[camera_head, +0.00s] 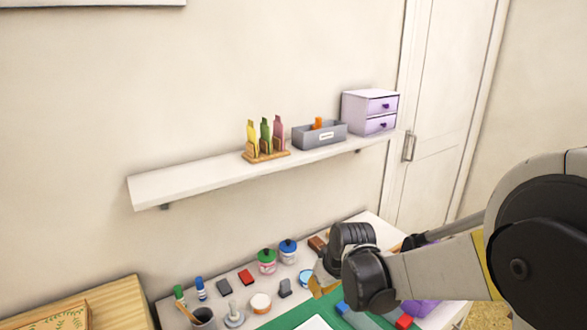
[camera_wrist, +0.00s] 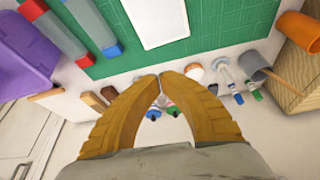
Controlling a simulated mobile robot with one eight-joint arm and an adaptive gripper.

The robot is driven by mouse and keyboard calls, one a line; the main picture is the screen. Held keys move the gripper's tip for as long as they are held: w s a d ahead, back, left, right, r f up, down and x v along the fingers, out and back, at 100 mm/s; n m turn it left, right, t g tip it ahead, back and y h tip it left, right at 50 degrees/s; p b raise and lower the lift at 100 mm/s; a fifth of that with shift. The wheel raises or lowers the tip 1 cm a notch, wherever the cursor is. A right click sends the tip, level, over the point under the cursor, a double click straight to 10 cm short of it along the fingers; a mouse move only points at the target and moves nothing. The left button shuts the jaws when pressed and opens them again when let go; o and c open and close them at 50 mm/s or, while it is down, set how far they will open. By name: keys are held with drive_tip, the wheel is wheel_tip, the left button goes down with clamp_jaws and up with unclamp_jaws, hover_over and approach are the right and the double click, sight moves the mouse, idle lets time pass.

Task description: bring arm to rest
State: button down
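In the wrist view my gripper (camera_wrist: 160,76) points down over the desk. Its two orange-yellow fingers meet at the tips, with nothing visible between them. In the head view my arm reaches in from the right, and the gripper (camera_head: 323,284) is above the desk, partly hidden by its own wrist. Small stamps, jars and inkpads lie on the desk around and behind it, among them a green-lidded jar (camera_head: 267,261), a blue-lidded jar (camera_head: 288,251) and a red pad (camera_head: 246,277).
A green mat (camera_wrist: 225,28) with a white sheet (camera_wrist: 155,20) lies on the desk. A purple bin (camera_wrist: 22,55) and a grey cup (camera_head: 203,318) stand at opposite sides. A wall shelf (camera_head: 200,177) holds a purple drawer box (camera_head: 362,112) and a grey tray (camera_head: 325,137).

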drive_tip(key=s+d+r+m+t, duration=0.1)
drive_tip(key=s+d+r+m, duration=0.2)
drive_tip(key=s+d+r, duration=0.6)
drive_tip(key=s+d+r+m+t+h, duration=0.1)
drive_tip(key=s+r, duration=0.1)
drive_tip(key=s, duration=0.4)
drive_tip(key=s+d+r+m+t, duration=0.1)
drive_tip(key=s+d, duration=0.1)
drive_tip(key=s, duration=0.4)
drive_tip(key=shift+s+r+m+h, duration=0.2)
drive_tip(key=shift+r+m+h, duration=0.1)
drive_tip(key=shift+r+h, duration=0.1)
